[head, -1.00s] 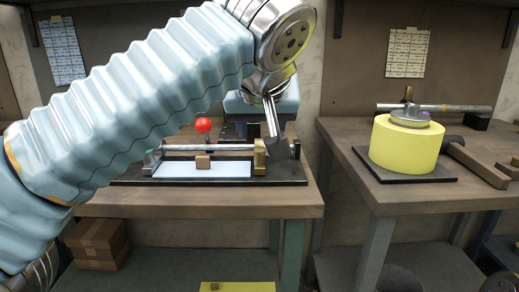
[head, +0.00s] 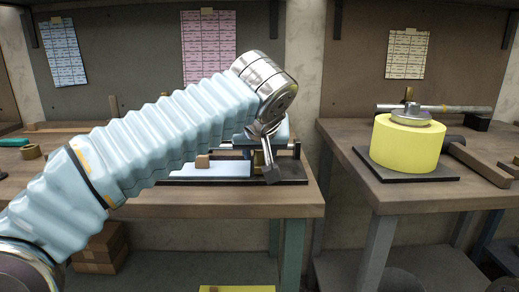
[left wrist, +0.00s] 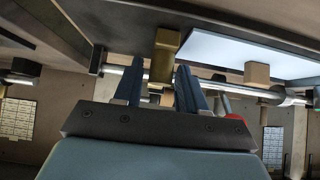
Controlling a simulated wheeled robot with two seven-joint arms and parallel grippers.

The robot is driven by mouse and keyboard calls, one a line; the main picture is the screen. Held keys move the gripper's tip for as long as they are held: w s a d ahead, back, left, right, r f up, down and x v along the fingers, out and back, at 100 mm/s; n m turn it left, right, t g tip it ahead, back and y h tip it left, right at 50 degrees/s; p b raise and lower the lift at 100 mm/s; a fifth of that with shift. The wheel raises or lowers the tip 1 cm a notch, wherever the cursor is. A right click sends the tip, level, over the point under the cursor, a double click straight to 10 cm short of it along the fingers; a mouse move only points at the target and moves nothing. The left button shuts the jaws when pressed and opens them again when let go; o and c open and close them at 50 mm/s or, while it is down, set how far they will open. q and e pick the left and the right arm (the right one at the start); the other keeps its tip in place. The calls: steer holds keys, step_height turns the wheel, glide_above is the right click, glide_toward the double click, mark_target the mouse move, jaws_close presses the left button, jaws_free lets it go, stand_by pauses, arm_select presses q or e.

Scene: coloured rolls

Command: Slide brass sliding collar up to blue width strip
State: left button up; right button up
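The brass sliding collar (head: 257,159) sits on a metal rod at the right end of a black fixture, partly hidden by my left gripper in the head view. The pale blue strip (head: 212,169) lies flat on the fixture to its left, partly covered by my arm. In the left wrist view the collar (left wrist: 165,50) stands just beyond and between the fingertips of my left gripper (left wrist: 158,80). The fingers are apart, with a gap visible on the left side of the collar. The strip (left wrist: 235,45) is to the right of the collar there. My right gripper is not in view.
A small wooden block (head: 202,161) stands by the strip, and also shows in the left wrist view (left wrist: 257,73). A red knob (left wrist: 235,117) is near the rod. On the right-hand table stands a yellow roll (head: 405,145) on a dark plate.

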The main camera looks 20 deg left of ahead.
arm_select(q)
jaws_close()
steer(key=shift+a, duration=0.3)
steer(key=shift+s, duration=0.1)
steer(key=shift+o, duration=1.1)
jaws_free()
steer(key=p+v, duration=0.1)
steer(key=v, duration=1.2)
steer(key=shift+s+r+p, duration=0.25)
steer(key=shift+r+p, duration=0.05)
steer(key=shift+p, duration=0.05)
